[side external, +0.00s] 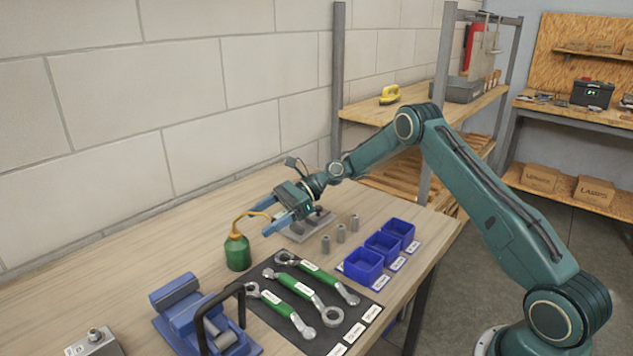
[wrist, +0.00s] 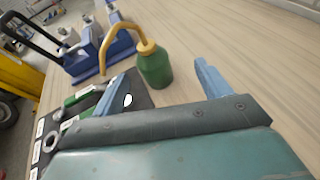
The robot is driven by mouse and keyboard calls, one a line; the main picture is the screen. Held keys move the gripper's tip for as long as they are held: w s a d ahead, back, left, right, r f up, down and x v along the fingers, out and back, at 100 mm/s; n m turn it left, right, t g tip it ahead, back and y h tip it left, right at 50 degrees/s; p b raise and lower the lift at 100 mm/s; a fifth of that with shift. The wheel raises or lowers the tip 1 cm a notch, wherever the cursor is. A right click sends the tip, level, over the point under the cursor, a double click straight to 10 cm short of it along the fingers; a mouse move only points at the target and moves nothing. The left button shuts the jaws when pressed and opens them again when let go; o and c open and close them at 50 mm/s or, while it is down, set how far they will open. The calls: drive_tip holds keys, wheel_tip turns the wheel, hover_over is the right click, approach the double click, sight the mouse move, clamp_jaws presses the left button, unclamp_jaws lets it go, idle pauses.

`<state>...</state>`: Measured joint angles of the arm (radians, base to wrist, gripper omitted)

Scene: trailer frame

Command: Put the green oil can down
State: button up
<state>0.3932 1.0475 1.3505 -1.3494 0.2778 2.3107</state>
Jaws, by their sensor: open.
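The green oil can (side external: 238,252) stands upright on the wooden bench (side external: 120,249), its yellow curved spout at the top. In the wrist view the can (wrist: 154,68) stands ahead of my gripper, between the lines of its two fingers but beyond their tips. My gripper (side external: 268,222) is open and empty, just to the right of the can in the side view. Its blue fingers point toward the can and appear apart from it. In the wrist view the gripper (wrist: 165,75) shows both fingers spread wide.
A black mat (side external: 267,308) with green-handled wrenches lies in front of the can. A blue vise (side external: 190,318) stands to the left. Blue bins (side external: 363,265) and small grey cylinders (side external: 340,232) are at the right. The bench behind the can, toward the wall, is clear.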

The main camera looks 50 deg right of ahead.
sight(237, 242)
drive_tip(key=shift+s+a+f+n+g, duration=0.15)
drive_tip(key=shift+a+f+n+g, duration=0.15)
drive_tip(key=shift+a+n+g, duration=0.55)
drive_tip(key=shift+d, duration=0.15)
drive_tip(key=shift+x, duration=3.7)
drive_tip(key=c, duration=1.4)
drive_tip(key=shift+r, duration=0.15)
wheel_tip(237, 242, up, 20)
drive_tip(key=shift+s+f, duration=0.1)
drive_tip(key=shift+f, duration=0.05)
